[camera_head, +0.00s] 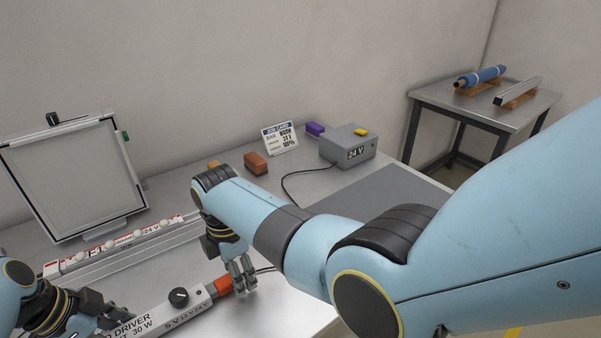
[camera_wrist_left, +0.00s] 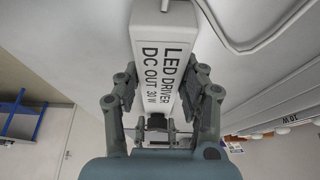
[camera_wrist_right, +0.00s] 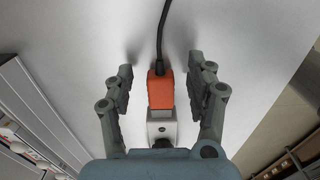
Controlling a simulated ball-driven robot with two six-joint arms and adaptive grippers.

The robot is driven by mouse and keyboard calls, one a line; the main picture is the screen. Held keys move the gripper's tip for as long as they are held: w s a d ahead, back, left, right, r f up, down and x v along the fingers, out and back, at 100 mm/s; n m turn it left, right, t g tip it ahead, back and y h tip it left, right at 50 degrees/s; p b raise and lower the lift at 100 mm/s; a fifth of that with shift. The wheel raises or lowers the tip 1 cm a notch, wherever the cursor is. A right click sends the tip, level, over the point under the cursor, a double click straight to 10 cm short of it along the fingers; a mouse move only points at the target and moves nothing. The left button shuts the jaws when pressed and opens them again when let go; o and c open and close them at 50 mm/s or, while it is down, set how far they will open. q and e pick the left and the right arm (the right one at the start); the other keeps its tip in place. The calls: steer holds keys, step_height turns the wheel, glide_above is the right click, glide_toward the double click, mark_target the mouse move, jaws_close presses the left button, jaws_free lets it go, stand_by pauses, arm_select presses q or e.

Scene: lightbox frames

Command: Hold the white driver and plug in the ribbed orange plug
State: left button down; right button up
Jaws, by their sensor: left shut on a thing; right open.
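The white driver (camera_head: 158,320) lies on the table at the bottom of the head view, with a black knob and voltage print. My left gripper (camera_wrist_left: 158,88) is shut on the driver (camera_wrist_left: 165,50), with a finger on each side of its labelled body. The orange plug (camera_head: 223,285) is at the driver's right end. In the right wrist view the plug (camera_wrist_right: 160,89) meets the driver's white end (camera_wrist_right: 161,128), its black cable running away; I cannot tell how deep it sits. My right gripper (camera_wrist_right: 161,82) is open, with its fingers apart on both sides of the plug, not touching it.
A light bar (camera_head: 120,245) lies behind the driver, and a framed panel (camera_head: 75,180) stands at the left. A grey 24 V box (camera_head: 348,145), job card (camera_head: 280,137), and orange-brown block (camera_head: 256,163) are at the back. A side table (camera_head: 480,105) stands at the far right.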

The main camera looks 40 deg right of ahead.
mark_target(263, 268)
steer(key=d, duration=0.6)
steer(key=shift+d, duration=0.1)
steer(key=shift+n, duration=0.3)
steer(key=d+r, duration=0.1)
steer(key=d, duration=0.1)
steer(key=s+d+r, duration=0.1)
steer(key=d+r, duration=0.1)
steer(key=d, duration=0.1)
steer(key=s+d+r, duration=0.1)
steer(key=d, duration=0.1)
steer(key=shift+d+r, duration=0.2)
steer(key=shift+d, duration=0.05)
steer(key=s+d+r+n, duration=0.4)
steer(key=s+d+r, duration=0.2)
steer(key=r, duration=0.5)
steer(key=shift+s+d+r, duration=0.35)
steer(key=shift+s+d, duration=0.05)
steer(key=shift+s, duration=0.7)
arm_select(q)
steer(key=c, duration=0.7)
jaws_free()
steer(key=shift+r, duration=0.1)
